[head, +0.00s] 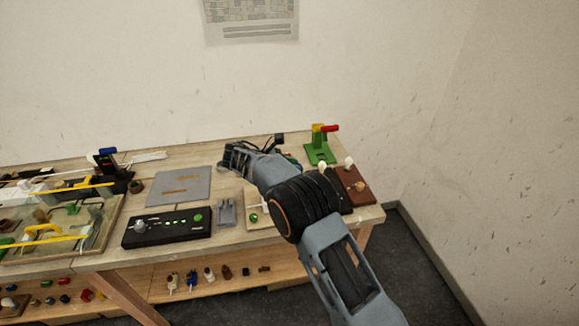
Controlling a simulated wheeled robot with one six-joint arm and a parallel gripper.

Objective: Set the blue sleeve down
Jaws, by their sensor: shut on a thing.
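My arm reaches in from the lower right over the workbench (165,240). My gripper (234,157) is at its far end, above the back middle of the bench, just right of the grey plate (182,186). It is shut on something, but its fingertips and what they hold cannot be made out. I cannot pick out a blue sleeve at my gripper. A small blue piece (108,151) shows on top of a black stand at the back left; I cannot tell whether it is the sleeve.
A green stand (319,152) with red and yellow pieces and a brown block (351,187) are at the right. Yellow-handled trays (55,236) crowd the left. Small parts line the lower shelf (225,283).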

